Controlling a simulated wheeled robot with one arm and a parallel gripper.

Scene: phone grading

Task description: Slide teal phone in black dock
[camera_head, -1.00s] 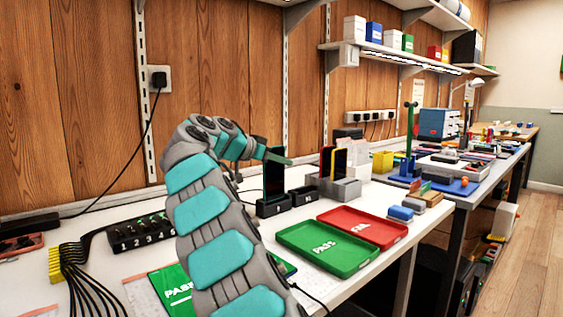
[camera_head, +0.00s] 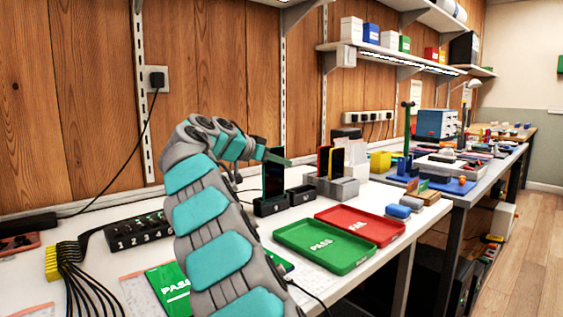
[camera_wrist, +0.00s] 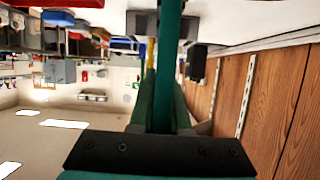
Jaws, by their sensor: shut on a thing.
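The teal phone (camera_head: 273,176) stands upright in the head view, its dark face showing and its lower end at the black dock (camera_head: 270,208). I cannot tell whether it is fully seated in the dock's slot. My gripper (camera_head: 281,158) is shut on the phone near its upper part. In the wrist view the phone shows edge-on as a narrow teal strip (camera_wrist: 169,45) between the fingers of my gripper (camera_wrist: 161,100). The dock's slot is hidden by the phone.
A second black dock (camera_head: 301,195) stands just right, empty. A grey holder (camera_head: 340,187) with upright phones is beyond it. The green PASS tray (camera_head: 322,262) and red FAIL tray (camera_head: 360,232) lie in front. The wooden wall (camera_head: 230,75) is close behind.

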